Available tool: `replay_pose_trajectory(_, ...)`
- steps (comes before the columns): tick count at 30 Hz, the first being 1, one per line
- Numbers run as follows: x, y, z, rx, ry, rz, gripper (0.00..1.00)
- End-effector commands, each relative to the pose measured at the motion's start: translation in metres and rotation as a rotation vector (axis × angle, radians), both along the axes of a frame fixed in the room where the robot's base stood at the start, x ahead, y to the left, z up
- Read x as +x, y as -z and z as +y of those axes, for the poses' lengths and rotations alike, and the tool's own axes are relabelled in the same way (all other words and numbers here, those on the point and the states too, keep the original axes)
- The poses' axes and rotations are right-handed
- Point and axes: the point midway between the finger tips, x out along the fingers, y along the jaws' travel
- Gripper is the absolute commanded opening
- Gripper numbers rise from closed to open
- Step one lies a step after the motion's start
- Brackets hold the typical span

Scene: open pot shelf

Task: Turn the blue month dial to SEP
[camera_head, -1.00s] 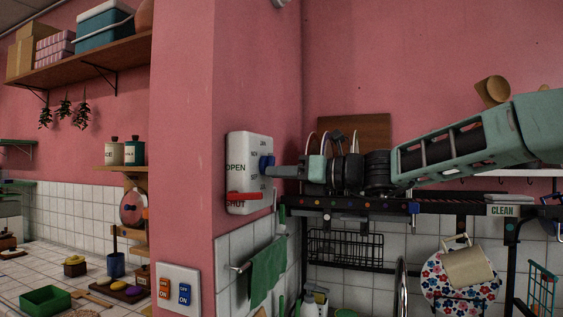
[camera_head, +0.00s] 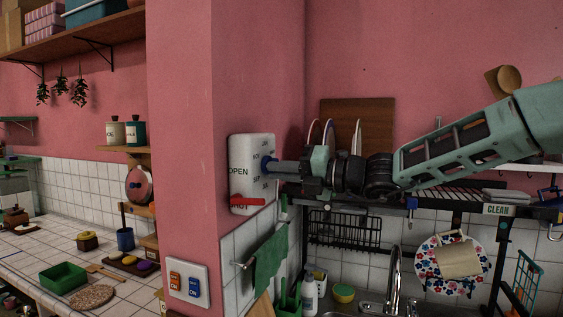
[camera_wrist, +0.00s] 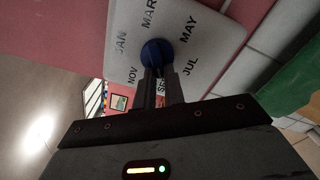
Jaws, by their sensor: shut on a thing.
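The blue month dial (camera_wrist: 157,52) sits on a white wall plate (camera_wrist: 205,40) with black month labels around it. In the wrist view, JAN, MAR, MAY, JUL and NOV are readable. The SEP label (camera_wrist: 162,87) shows partly between my fingers. My gripper (camera_wrist: 159,72) is shut on the dial, its fingers reaching in from the SEP side. I cannot make out a pointer mark on the dial. In the head view, the dial (camera_head: 264,164) is mostly covered by my gripper (camera_head: 272,165), which comes from the right; the plate (camera_head: 250,148) is on the pink pillar.
A red lever (camera_head: 247,201) sits low on the plate, below the word OPEN. A dark rack (camera_head: 400,203) runs under my arm, with plates and a wooden board (camera_head: 370,120) behind. A green towel (camera_head: 270,265) hangs below. Orange and blue switches (camera_head: 187,287) are at lower left.

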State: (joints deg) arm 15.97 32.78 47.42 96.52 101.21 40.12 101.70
Motion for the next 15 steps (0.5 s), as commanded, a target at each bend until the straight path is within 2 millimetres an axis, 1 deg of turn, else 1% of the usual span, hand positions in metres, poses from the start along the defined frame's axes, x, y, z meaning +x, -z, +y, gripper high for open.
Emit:
replay_pose_trajectory(6, -0.0003, -0.0004, 0.0, 0.015, 0.001, 0.043, 0.0)
replay_pose_trajectory(15, -0.0003, 0.0003, 0.0001, 0.017, 0.001, 0.048, 0.0)
